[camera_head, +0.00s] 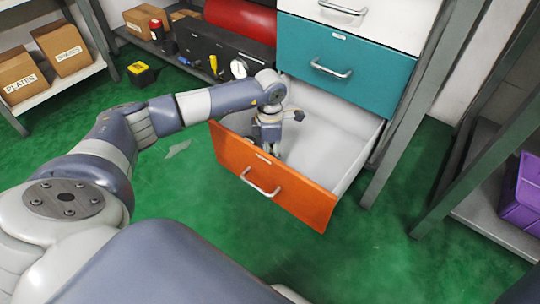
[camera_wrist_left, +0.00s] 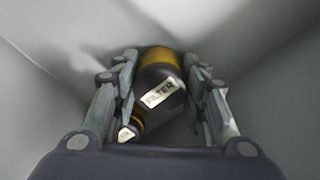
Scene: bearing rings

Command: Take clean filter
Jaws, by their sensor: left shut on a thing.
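A filter (camera_wrist_left: 160,78), a dark cylinder with a yellow band and a label reading "FILTER", is between the fingers of my left gripper (camera_wrist_left: 163,92) in the left wrist view. The gripper is shut on it. A second, smaller dark and yellow thing with a white label (camera_wrist_left: 128,133) lies beside it, partly behind the left finger. In the head view my left gripper (camera_head: 268,148) reaches down inside the open orange drawer (camera_head: 272,181), and the filter is hidden there. Whether the filter is clean cannot be told. My right gripper is not in view.
A closed teal drawer (camera_head: 345,65) and a white drawer (camera_head: 365,20) sit above the open one. Drawer walls surround my left gripper. Shelves with boxes (camera_head: 62,48) stand at left, a purple crate (camera_head: 522,197) at right. The green floor in front is clear.

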